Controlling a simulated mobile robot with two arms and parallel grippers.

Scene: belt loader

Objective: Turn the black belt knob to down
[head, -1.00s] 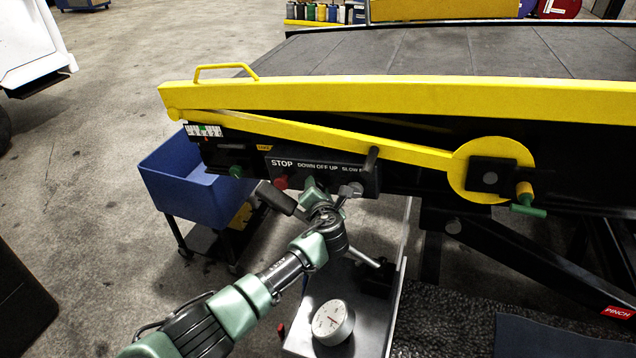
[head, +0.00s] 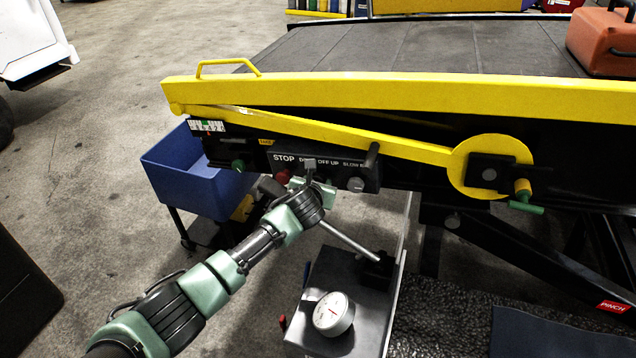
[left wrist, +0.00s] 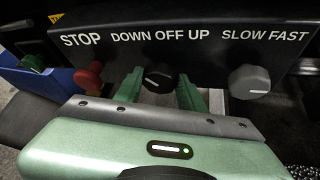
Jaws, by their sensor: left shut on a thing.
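The black belt knob (left wrist: 158,77) is below the words DOWN OFF UP on the control panel (left wrist: 205,62) in the left wrist view. My left gripper (left wrist: 159,88) has one green finger on each side of the knob and is shut on it. A pale mark shows on the knob's face, but I cannot tell for sure where it points. In the head view my left gripper (head: 317,186) is at the panel's lower edge and hides the knob. My right gripper is not in view.
The red stop button (left wrist: 89,76) is left of the knob, and the grey SLOW FAST knob (left wrist: 249,82) is to its right. A blue bin (head: 180,175) stands left of the loader. A gauge (head: 333,314) is on the cart below. An orange case (head: 602,42) lies on the belt (head: 430,50).

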